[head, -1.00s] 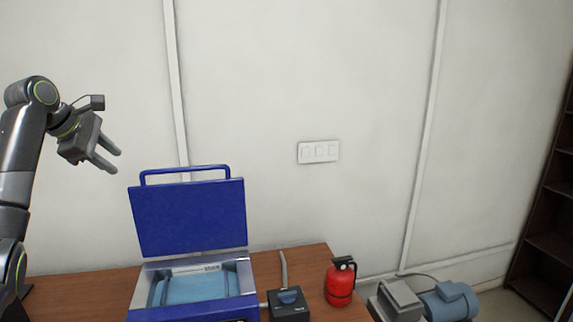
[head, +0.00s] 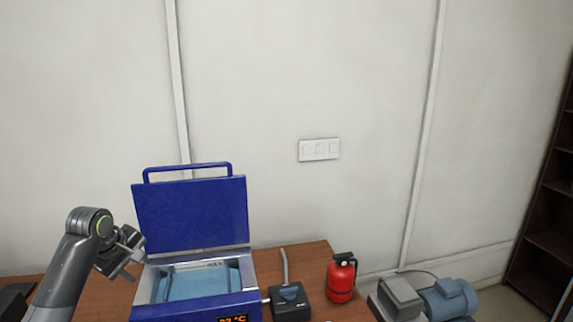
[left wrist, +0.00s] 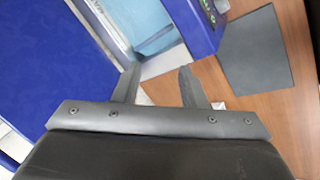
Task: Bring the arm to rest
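The furnace also shows at the top of the left wrist view (left wrist: 185,25). My right gripper is in neither view.
A dark control box (head: 290,302) and a red fire extinguisher (head: 341,278) stand right of the furnace on the wooden table (head: 315,257). A grey-blue motor-like machine (head: 447,300) is farther right. A dark flat mat (left wrist: 254,52) lies on the table.

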